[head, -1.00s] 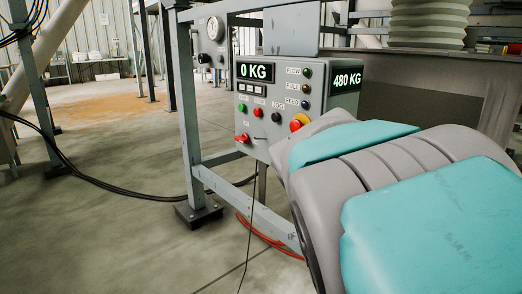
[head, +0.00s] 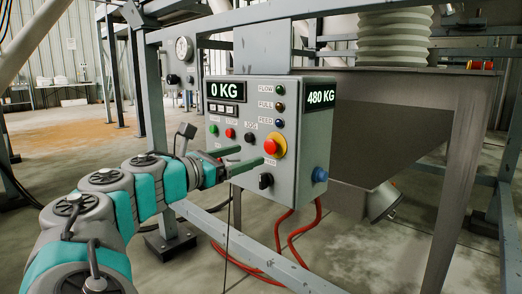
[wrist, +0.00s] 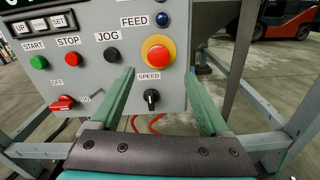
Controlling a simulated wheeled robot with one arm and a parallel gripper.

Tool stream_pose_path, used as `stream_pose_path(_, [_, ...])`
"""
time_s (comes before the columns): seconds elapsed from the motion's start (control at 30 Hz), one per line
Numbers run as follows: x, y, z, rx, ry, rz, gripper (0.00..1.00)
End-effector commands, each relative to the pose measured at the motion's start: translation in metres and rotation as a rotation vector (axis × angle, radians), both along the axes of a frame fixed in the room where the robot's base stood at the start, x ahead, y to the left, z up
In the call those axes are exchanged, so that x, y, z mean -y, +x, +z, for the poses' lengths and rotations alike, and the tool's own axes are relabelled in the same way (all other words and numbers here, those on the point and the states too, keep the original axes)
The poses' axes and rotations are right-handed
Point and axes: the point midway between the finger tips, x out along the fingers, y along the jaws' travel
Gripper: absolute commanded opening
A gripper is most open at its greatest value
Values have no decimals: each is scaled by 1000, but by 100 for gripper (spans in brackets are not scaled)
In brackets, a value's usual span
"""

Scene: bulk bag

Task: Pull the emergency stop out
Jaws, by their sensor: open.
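The emergency stop (head: 269,146) is a red mushroom button on a yellow collar, on the front of the grey control box (head: 290,105). In the wrist view the emergency stop (wrist: 158,54) lies straight ahead, between the lines of the two green fingers and a little above their tips. My gripper (head: 251,157) reaches in from the left in the head view, its fingertips close to the panel and just left of and below the button. In the wrist view my gripper (wrist: 158,73) is open and empty. I cannot tell how much gap is left to the button.
A black speed knob (wrist: 151,97) sits just below the button. A red switch (wrist: 62,103), a black jog button (wrist: 112,55) and a blue feed lamp (wrist: 162,19) are nearby. A blue connector (head: 320,175) sticks out of the box's right side. A frame rail (head: 250,240) runs below.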

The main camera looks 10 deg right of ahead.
Motion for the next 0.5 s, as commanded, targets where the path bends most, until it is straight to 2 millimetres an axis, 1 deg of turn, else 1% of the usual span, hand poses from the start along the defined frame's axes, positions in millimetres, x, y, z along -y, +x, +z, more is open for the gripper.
stream_pose_path(0.07, [-1, 4, 1, -3, -16, 6, 80])
stream_pose_path(0.13, [5, 8, 1, -4, -17, 5, 80])
stream_pose_path(0.4, [39, 31, 0, -3, -13, 2, 80])
stream_pose_path(0.5, [49, 39, 0, -3, -13, 5, 80])
